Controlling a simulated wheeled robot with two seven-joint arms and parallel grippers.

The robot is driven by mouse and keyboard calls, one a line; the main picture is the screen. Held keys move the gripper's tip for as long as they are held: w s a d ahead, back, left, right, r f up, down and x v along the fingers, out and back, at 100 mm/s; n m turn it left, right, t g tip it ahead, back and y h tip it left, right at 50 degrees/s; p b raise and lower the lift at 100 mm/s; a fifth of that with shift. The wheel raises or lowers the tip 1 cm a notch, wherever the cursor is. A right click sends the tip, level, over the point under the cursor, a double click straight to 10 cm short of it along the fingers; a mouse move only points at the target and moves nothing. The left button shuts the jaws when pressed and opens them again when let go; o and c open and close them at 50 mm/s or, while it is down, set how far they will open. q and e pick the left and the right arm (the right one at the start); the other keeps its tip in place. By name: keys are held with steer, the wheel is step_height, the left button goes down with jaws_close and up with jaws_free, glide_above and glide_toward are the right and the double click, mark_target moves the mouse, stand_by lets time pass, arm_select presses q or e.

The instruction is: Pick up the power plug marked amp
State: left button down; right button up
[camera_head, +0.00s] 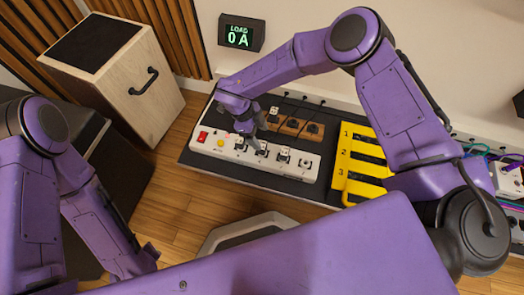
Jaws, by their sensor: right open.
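My right gripper (250,130) reaches in over a white power strip (210,145) with its fingers pointing down. It is open, close above or around a plug at the strip's left-middle part; contact cannot be told. Several small plugs sit in the strip, including a dark-and-white plug (283,156) to the right of the gripper. Their markings are too small to read, so I cannot tell which is marked amp. My left arm hangs at the left, and its gripper end is hidden at the bottom behind my body.
A brown block (318,133) with dark plugs and cables lies behind the strip on a dark mat (189,158). A yellow slotted rack (343,183) numbered 1 to 3 stands right. A load display (240,36) reads 0 A. A wooden box (165,95) stands left.

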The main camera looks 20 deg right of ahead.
mark_target(264, 148)
steer(key=b+x, duration=0.1)
steer(key=x, duration=0.1)
steer(key=b+x, duration=0.1)
steer(key=x, duration=0.2)
steer(key=a+b+x, duration=0.1)
steer(key=x, duration=0.1)
steer(key=shift+f, duration=0.35)
steer(key=shift+s+d+f, duration=0.1)
steer(key=shift+f, duration=0.15)
steer(key=shift+r, duration=0.15)
steer(key=c, duration=1.1)
steer(key=shift+o, duration=0.2)
